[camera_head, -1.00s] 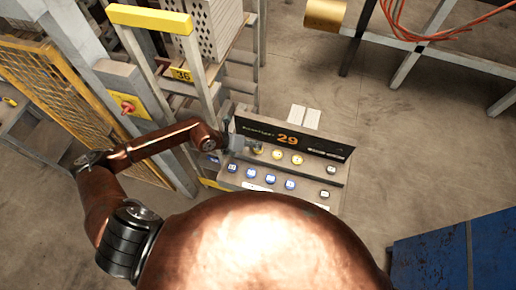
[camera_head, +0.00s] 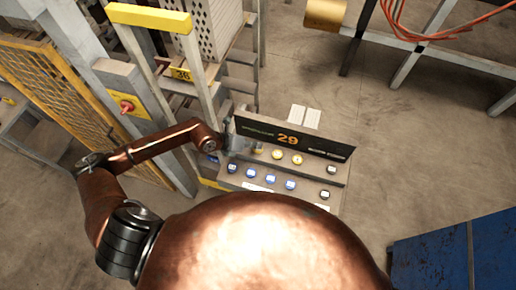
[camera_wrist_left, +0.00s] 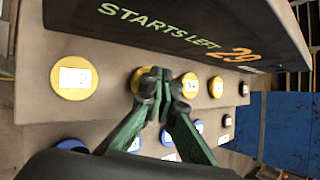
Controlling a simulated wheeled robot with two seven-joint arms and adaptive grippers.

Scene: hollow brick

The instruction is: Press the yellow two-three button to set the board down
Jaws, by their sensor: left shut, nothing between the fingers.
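The grey sloped control panel (camera_head: 310,176) carries a row of yellow buttons below a dark display reading "STARTS LEFT 29" (camera_head: 288,139). In the left wrist view, one yellow button (camera_wrist_left: 74,77) is left of my fingers, with two more yellow buttons (camera_wrist_left: 190,85) (camera_wrist_left: 216,87) to their right. Another yellow button (camera_wrist_left: 137,84) is largely hidden behind the fingertips. My left gripper (camera_wrist_left: 160,78) is shut and empty, its tips over that button; I cannot tell whether they touch it. The small labels are hard to read. My right gripper is not in view.
Blue buttons (camera_head: 268,179) sit in a lower row. A yellow-topped frame (camera_head: 150,18) with stacked grey boards stands behind, left of the panel. Floor to the right is clear up to a blue bin (camera_head: 450,250).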

